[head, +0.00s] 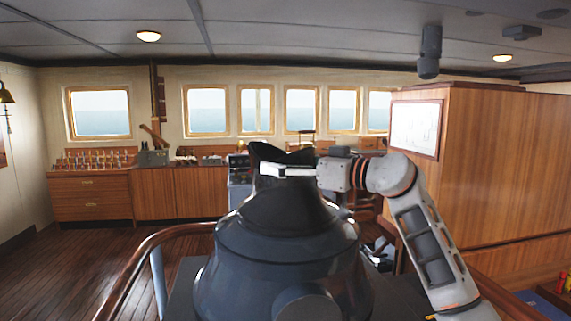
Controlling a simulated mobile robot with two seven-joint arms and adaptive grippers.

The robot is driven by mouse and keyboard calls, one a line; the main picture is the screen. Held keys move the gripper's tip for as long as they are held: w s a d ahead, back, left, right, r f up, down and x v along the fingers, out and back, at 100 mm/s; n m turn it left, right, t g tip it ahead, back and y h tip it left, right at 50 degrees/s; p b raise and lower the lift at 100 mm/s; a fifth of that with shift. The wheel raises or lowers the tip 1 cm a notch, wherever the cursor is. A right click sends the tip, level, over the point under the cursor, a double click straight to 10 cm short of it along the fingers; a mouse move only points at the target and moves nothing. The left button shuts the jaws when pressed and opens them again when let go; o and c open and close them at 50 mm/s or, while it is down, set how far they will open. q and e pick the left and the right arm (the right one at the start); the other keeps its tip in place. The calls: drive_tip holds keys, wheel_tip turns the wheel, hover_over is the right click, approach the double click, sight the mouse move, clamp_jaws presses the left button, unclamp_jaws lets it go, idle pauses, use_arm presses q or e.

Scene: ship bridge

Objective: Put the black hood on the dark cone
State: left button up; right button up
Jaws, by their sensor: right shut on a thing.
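The black hood (285,207) is at the centre of the head view, upright, with a notched, uneven top edge. My right gripper (287,170) reaches in from the right and is shut on the hood's upper part. The dark cone (285,243) is a large blue-grey body with a wide, sloping shoulder, directly below the hood. The hood's lower edge lines up with the cone's top and shows no clear gap. I cannot tell whether it rests there or hangs just above. My left gripper is not in view.
A curved wooden handrail (150,245) runs around the cone's left side. A wooden partition (490,165) stands at the right, behind my right arm. Wooden cabinets (90,197) line the back wall below the windows. The floor (75,265) at the left is clear.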

sight(314, 167)
drive_tip(key=o, duration=2)
drive_tip(key=shift+f, duration=0.1)
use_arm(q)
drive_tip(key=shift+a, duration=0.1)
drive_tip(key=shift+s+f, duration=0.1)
use_arm(e)
drive_tip(key=shift+s+d, duration=0.2)
drive_tip(key=shift+d, duration=0.15)
drive_tip(key=b+v, duration=0.2)
drive_tip(key=v, duration=0.8)
drive_tip(key=shift+s+d, duration=0.1)
drive_tip(key=shift+d, duration=0.05)
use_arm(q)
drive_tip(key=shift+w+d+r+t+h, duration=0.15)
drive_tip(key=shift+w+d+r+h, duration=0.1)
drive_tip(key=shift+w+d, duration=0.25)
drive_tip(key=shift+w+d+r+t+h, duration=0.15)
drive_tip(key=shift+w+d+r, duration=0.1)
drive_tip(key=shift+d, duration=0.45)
use_arm(e)
drive_tip(key=shift+s+d, duration=0.3)
drive_tip(key=shift+d, duration=0.05)
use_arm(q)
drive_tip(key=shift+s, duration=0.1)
